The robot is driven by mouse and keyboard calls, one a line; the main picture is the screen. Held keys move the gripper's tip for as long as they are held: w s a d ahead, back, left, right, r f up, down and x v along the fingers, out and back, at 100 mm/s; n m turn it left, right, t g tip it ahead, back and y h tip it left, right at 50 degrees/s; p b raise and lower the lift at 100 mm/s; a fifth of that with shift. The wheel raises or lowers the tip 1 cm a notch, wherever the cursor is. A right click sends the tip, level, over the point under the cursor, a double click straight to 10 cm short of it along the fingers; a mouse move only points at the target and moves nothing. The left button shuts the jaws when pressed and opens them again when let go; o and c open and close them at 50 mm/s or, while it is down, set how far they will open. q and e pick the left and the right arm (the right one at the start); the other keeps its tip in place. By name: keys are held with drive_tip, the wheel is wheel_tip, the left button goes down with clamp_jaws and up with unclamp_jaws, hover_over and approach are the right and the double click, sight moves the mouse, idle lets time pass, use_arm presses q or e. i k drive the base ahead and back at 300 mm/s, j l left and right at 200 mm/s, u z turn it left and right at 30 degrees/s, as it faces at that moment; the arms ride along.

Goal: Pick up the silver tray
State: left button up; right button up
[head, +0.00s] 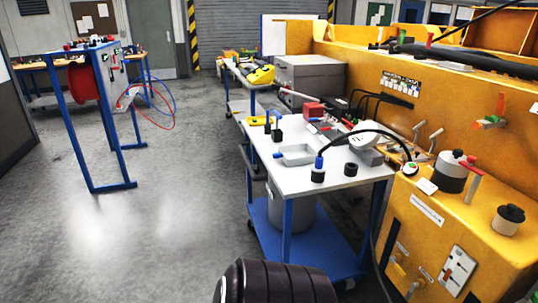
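The silver tray (300,160) is a shallow, light grey, rectangular tray. It lies flat on the white top of a cart (345,186) with a blue frame, near the left edge of that top. It looks empty. A blue-topped black piece (318,170) stands close to its near right side. Neither of my grippers shows in the head view.
A yellow machine (450,215) with knobs and black cables borders the cart on the right. Small tools and red boxes (312,109) crowd the cart's far part. A blue stand (100,110) is at the left. The grey floor between is clear.

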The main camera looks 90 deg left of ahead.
sight(298, 154)
drive_tip(key=u, duration=2.6)
drive_tip(key=i+j+z, duration=0.25)
drive_tip(key=i+j, duration=0.25)
drive_tip(key=j, duration=0.15)
drive_tip(key=i+j+z, duration=0.15)
drive_tip(key=j, duration=0.25)
drive_tip(key=i+j+z, duration=0.15)
drive_tip(key=j, duration=0.25)
drive_tip(key=i+l, duration=0.05)
drive_tip(key=i, duration=0.05)
